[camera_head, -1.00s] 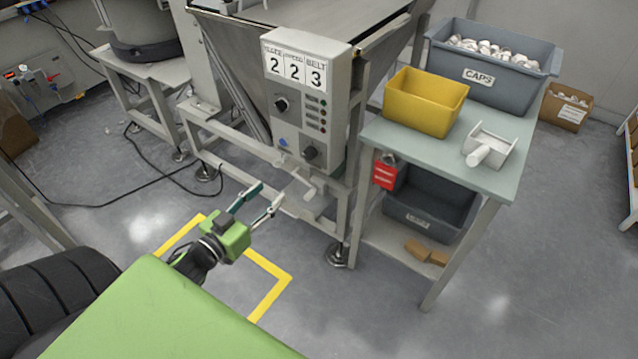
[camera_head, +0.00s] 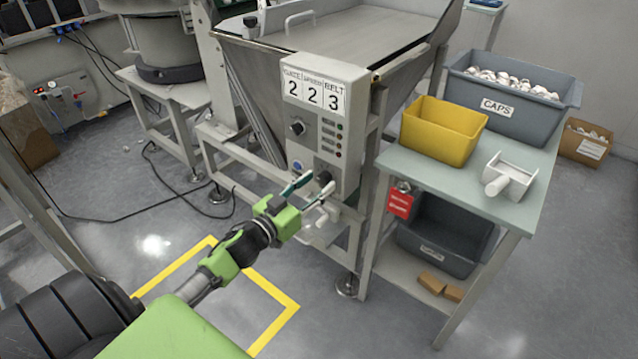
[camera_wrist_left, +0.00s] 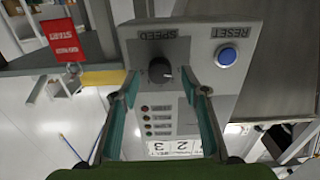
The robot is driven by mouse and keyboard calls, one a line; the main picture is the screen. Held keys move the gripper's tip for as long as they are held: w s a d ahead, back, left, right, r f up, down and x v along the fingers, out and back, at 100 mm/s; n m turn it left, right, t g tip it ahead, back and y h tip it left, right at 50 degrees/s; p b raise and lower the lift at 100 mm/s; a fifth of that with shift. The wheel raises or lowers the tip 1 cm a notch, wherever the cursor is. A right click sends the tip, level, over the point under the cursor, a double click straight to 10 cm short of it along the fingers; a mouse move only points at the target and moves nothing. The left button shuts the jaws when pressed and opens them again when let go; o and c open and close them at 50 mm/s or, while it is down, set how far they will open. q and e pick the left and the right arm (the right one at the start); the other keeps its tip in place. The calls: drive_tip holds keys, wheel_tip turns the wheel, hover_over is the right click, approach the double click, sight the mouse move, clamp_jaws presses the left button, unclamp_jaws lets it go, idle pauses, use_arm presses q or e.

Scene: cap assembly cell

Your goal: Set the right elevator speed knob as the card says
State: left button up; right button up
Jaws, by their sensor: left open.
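The control box (camera_head: 333,110) on the hopper frame has a card (camera_head: 313,95) with the figures 2, 2 and 3; the middle heading appears to read SPEED, the right one BELT. My right gripper is out of view.
A blue RESET button (camera_wrist_left: 227,56) is beside the knob, with small indicators (camera_wrist_left: 147,120) nearby. A table (camera_head: 455,180) at right holds a yellow bin (camera_head: 440,135) and a grey CAPS bin (camera_head: 505,110). A red tag (camera_head: 400,203) hangs there.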

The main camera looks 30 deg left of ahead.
use_arm(q)
drive_tip(key=shift+w, duration=0.75)
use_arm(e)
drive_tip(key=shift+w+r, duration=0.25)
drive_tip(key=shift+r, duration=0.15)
use_arm(q)
drive_tip(key=shift+c, duration=0.3)
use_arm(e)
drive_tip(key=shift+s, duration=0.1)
use_arm(q)
drive_tip(key=c, duration=1)
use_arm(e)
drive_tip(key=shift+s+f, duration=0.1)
use_arm(q)
drive_tip(key=shift+c, duration=0.2)
